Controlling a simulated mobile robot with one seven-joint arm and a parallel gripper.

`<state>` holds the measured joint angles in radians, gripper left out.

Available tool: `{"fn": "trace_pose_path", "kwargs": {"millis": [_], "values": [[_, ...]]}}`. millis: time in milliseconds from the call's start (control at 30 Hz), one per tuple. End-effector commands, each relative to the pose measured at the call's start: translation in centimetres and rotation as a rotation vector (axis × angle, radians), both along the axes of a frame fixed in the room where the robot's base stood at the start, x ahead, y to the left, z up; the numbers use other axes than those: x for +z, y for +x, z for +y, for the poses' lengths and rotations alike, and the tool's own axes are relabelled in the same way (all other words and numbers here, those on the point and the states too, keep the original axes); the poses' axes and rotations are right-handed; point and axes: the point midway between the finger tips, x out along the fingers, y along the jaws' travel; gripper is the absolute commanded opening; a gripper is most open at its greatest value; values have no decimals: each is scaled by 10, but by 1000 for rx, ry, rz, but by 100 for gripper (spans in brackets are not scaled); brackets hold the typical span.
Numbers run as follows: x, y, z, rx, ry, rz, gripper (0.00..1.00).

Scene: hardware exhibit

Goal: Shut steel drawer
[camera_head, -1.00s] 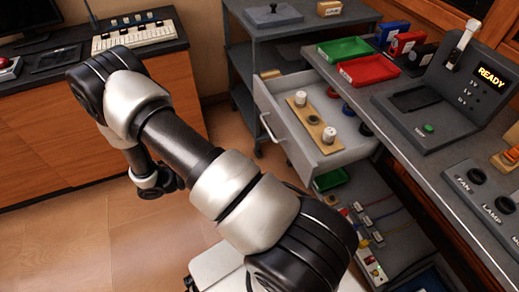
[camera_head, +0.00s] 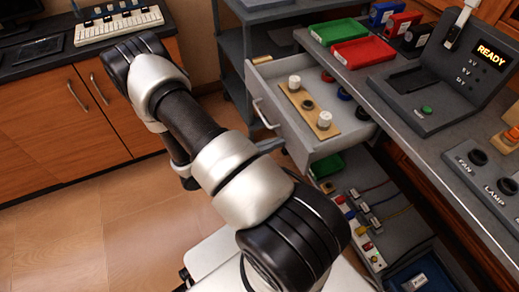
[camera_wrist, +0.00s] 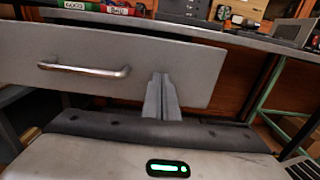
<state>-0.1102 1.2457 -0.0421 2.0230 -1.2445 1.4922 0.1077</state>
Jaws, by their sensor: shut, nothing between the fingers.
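The steel drawer (camera_head: 292,148) stands pulled out of the grey workbench in the head view, its inside showing. Its front (camera_wrist: 190,68) fills much of the wrist view, with a bar handle (camera_wrist: 84,71) left of centre. My gripper (camera_wrist: 160,78) is shut and empty. It shows in front of the drawer front, right of the handle, near the front's lower edge. I cannot tell whether the fingertips touch it. In the head view my gripper is hidden behind my arm.
The drawer holds a board (camera_head: 309,106) with white knobs and several rings. Green (camera_head: 338,32) and red (camera_head: 364,51) trays sit on the bench (camera_head: 405,137). A grey cart (camera_head: 262,45) stands behind the drawer. A lower shelf (camera_head: 395,235) holds wired parts. Floor at left is clear.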

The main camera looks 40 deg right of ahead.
Motion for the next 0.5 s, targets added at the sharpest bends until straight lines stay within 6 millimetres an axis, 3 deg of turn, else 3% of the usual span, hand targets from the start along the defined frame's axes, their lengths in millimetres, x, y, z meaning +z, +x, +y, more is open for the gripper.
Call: {"fn": "trace_pose_path", "kwargs": {"millis": [167, 500], "values": [[0, -3, -11, -1, 0, 0, 0], [0, -3, -12, 0, 0, 0, 0]]}}
